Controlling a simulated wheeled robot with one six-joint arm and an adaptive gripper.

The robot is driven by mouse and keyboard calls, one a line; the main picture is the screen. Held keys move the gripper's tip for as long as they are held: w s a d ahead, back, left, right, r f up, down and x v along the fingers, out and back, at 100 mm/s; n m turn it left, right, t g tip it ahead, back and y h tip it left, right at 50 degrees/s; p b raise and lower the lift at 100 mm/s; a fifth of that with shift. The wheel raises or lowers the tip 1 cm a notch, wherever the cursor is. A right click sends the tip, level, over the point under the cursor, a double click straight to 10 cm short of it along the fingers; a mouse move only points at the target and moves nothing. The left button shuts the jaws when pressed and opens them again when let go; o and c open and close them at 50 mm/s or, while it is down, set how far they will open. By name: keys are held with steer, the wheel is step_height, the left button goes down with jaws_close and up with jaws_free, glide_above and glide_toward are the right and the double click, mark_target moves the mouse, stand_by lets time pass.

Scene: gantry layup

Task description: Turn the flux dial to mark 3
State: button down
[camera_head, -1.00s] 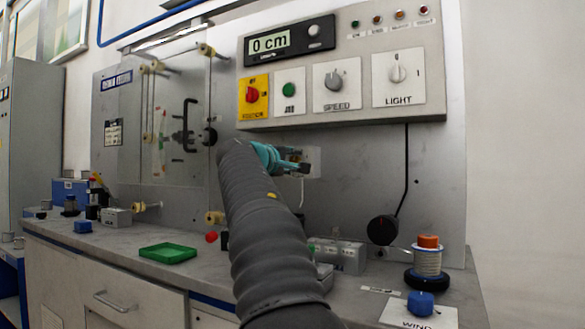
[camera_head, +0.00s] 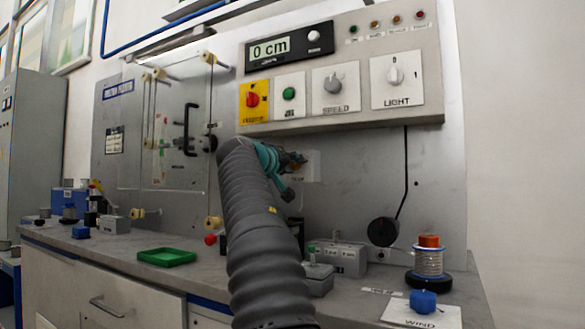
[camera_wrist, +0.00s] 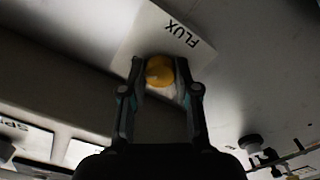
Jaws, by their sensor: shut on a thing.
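The flux dial is a round yellow-orange knob (camera_wrist: 160,70) on a white plate lettered FLUX (camera_wrist: 178,32), which appears upside down and tilted in the wrist view. My gripper (camera_wrist: 161,80) has one finger on each side of the knob and is shut on it. In the head view my gripper (camera_head: 291,165) is at the grey panel, below the control box, with part of the white plate (camera_head: 314,166) showing to its right. No number marks or pointer can be read around the dial.
The control box (camera_head: 340,75) overhangs above, with a SPEED knob (camera_head: 333,84), a LIGHT knob (camera_head: 394,75) and a display reading 0 cm. Below on the bench are a grey block (camera_head: 342,258), a wire spool (camera_head: 429,262) and a green tray (camera_head: 167,257).

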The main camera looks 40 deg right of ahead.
steer(key=shift+m, duration=0.4)
steer(key=c, duration=0.8)
jaws_free()
steer(key=shift+c, duration=0.2)
steer(key=v, duration=1.2)
steer(key=shift+f, duration=0.1)
